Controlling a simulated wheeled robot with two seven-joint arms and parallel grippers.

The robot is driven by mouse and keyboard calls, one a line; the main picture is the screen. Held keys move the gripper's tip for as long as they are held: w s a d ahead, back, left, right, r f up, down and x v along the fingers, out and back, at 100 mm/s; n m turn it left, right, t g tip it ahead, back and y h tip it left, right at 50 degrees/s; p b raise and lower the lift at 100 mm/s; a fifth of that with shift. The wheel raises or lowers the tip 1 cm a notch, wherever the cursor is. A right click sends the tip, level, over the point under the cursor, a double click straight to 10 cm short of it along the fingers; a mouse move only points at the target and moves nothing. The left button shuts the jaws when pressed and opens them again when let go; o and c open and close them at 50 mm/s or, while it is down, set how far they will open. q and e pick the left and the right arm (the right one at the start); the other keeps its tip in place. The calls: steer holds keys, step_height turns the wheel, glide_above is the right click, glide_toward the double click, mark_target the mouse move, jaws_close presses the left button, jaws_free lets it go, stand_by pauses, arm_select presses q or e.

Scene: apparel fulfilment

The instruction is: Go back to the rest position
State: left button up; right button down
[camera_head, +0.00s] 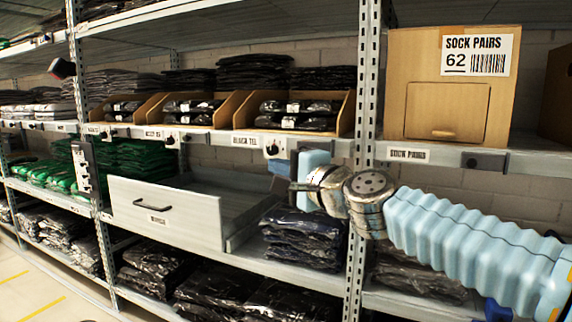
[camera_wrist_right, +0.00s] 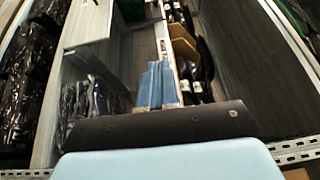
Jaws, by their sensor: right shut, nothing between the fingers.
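My right arm, in a ribbed light-blue sleeve, reaches in from the right in the head view. Its right gripper (camera_head: 281,168) is in front of the shelving, just below the upper shelf edge and right of the pulled-out drawer. The fingers are shut with nothing between them; they also show in the right wrist view (camera_wrist_right: 157,84). The metal wrist partly covers the folded dark garments and the upright post behind it. My left gripper is in neither view.
A white drawer (camera_head: 165,213) with a dark handle stands pulled out. Open cardboard bins (camera_head: 248,112) of black packs line the upper shelf. A cardboard box labelled sock pairs (camera_head: 410,75) stands at right. A metal post (camera_head: 364,100) is close to my wrist. Floor is clear at lower left.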

steer(key=shift+s+a, duration=0.1)
steer(key=shift+s, duration=0.3)
